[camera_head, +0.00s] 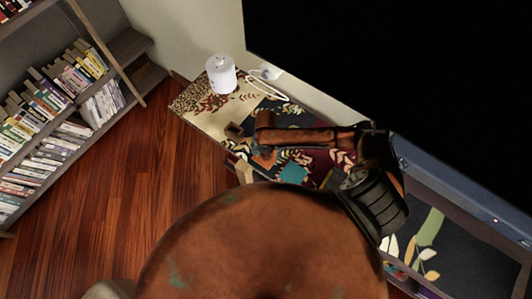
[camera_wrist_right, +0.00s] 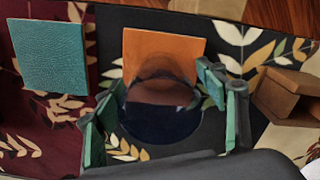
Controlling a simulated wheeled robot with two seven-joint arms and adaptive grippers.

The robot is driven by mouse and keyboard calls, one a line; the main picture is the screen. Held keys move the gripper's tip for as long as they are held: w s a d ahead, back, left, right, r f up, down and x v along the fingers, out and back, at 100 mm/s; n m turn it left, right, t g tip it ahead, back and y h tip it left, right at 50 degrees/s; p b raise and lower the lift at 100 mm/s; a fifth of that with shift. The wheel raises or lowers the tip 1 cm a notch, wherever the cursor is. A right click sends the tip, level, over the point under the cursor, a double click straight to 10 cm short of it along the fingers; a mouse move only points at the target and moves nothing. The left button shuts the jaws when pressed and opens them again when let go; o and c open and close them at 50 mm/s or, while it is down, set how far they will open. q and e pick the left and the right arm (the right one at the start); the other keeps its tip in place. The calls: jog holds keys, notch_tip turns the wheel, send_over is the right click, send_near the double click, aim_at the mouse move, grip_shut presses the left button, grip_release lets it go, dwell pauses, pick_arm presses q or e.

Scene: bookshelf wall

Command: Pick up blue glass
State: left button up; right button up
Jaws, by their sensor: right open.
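The blue glass (camera_wrist_right: 160,118) shows in the right wrist view as a dark blue, see-through round shape in the middle. It lies between the fingers of my right gripper (camera_wrist_right: 166,115), which are spread apart with one on each side. Gaps show between the fingers and the glass; I cannot tell its exact depth between them. In the head view my right arm reaches over the patterned table top (camera_head: 205,104), and I cannot make out the glass there. My left gripper is not in view.
An orange square (camera_wrist_right: 165,47) lies partly behind the glass, and a teal square (camera_wrist_right: 54,54) is to the left. A brown wooden object (camera_wrist_right: 285,96) is close on the right. A white container (camera_head: 221,76) stands at the table's far end. A bookshelf (camera_head: 70,95) is at left.

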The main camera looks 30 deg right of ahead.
jog(key=shift+f, duration=0.25)
jog(key=shift+c, duration=0.5)
jog(key=c, duration=1.3)
